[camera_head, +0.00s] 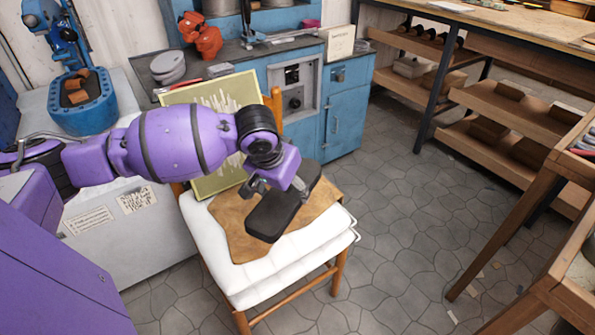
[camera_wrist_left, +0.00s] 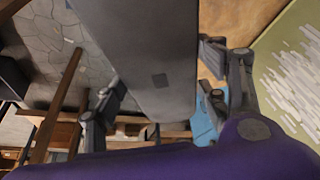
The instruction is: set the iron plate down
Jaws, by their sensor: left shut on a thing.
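The iron plate (camera_head: 287,207) is a long dark bar with rounded ends. My left gripper (camera_head: 278,187) is shut on it from above, and the gripper hides part of it. In the head view the plate is over the brown leather sheet (camera_head: 236,229) on the white chair cushion (camera_head: 247,275). I cannot tell whether it touches the sheet. In the left wrist view the grey plate (camera_wrist_left: 158,45) lies between the fingers of the left gripper (camera_wrist_left: 165,100). My right gripper is not in view.
A green patterned board (camera_head: 205,178) leans at the wooden chair's back. A blue cabinet (camera_head: 345,110) stands behind. A grey bench (camera_head: 150,245) with a blue pot (camera_head: 82,118) is at the left. Open stone floor (camera_head: 400,240) lies right of the chair, before wooden shelves (camera_head: 510,110).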

